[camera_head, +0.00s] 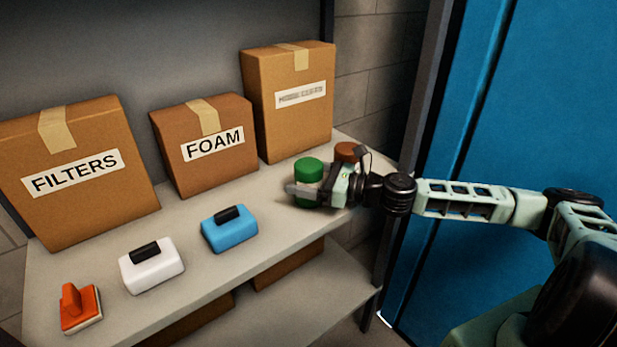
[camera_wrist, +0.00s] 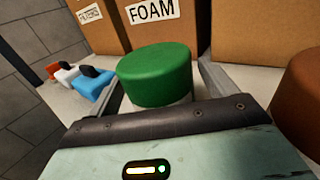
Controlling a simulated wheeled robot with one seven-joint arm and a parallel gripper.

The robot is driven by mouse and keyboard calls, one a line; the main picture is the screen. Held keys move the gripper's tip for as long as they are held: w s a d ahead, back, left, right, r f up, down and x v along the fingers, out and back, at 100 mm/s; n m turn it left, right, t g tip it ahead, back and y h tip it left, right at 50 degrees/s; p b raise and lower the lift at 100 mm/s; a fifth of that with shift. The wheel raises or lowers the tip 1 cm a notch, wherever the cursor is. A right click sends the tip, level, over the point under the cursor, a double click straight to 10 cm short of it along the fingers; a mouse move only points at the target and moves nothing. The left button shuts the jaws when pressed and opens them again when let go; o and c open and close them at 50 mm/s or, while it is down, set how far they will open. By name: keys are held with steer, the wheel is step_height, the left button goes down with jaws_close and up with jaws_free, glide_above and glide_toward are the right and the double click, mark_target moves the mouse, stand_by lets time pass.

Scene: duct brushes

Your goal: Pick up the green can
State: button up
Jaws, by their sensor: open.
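The green can (camera_head: 308,170) has a green top and a pale lower body. It stands upright near the right end of the shelf. My gripper (camera_head: 300,191) reaches in from the right at the can's height. In the wrist view the green can (camera_wrist: 156,76) sits between the two spread fingers of my gripper (camera_wrist: 160,84), one on each side. The fingers look apart from the can, though contact low down is hidden by the gripper body.
A brown-topped can (camera_head: 346,152) stands just behind my gripper. Boxes marked FILTERS (camera_head: 80,215) and FOAM (camera_head: 208,165), and a taller box (camera_head: 290,125), line the back. Blue (camera_head: 229,231), white (camera_head: 152,268) and orange (camera_head: 80,308) items sit left. Bare shelf lies in front of the can.

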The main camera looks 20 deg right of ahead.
steer(key=shift+w+a, duration=0.45)
steer(key=shift+a, duration=0.05)
steer(key=c, duration=1.2)
steer(key=shift+c, duration=0.2)
